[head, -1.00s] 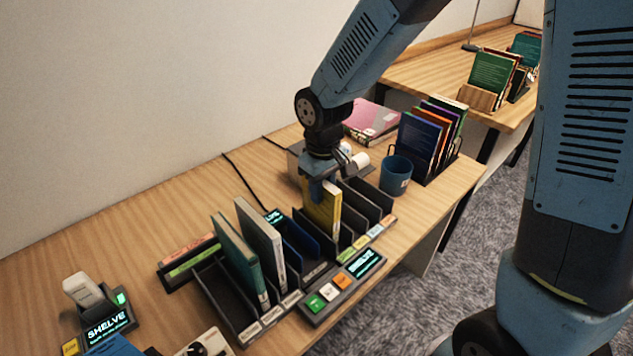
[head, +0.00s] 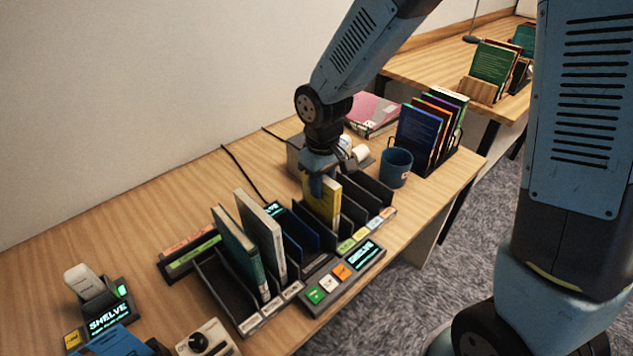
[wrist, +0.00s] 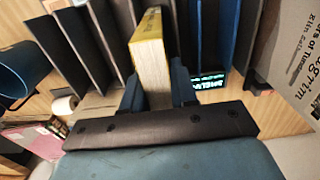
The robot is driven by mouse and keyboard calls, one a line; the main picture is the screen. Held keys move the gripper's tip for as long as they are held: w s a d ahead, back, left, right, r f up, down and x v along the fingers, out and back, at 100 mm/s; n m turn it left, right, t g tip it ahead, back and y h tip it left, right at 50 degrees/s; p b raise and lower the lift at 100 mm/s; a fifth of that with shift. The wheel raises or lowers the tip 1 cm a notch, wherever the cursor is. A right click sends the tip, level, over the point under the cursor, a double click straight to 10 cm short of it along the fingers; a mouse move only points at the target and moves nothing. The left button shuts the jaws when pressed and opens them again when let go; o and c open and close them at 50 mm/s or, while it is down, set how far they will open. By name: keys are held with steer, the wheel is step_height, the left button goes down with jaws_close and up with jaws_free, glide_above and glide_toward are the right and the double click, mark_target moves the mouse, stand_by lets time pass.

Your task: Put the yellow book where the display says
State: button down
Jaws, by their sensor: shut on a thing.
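The yellow book (head: 329,200) stands upright among the dark dividers of the slotted sorter (head: 367,187). My gripper (head: 322,185) is above it, shut on its top edge. In the wrist view the yellow book (wrist: 150,58) shows its pale page edge between my two fingers (wrist: 158,92), with dividers on both sides. Whether its bottom rests on the slot floor is hidden. A display (head: 364,257) on the button panel in front of the sorter reads "SHELVE"; its smaller line is not legible. Another display (head: 108,325) at lower left also reads "SHELVE".
A teal book (head: 238,252) and a grey book (head: 263,237) stand in the left slots. A blue mug (head: 396,168) and a rack of books (head: 431,133) stand to the right. A scanner (head: 84,281) is at lower left. Free desk lies at back left.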

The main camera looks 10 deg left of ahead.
steer(key=shift+f, duration=0.15)
steer(key=c, duration=0.8)
jaws_free()
step_height(320, 180, up, 14)
steer(key=shift+f, duration=0.15)
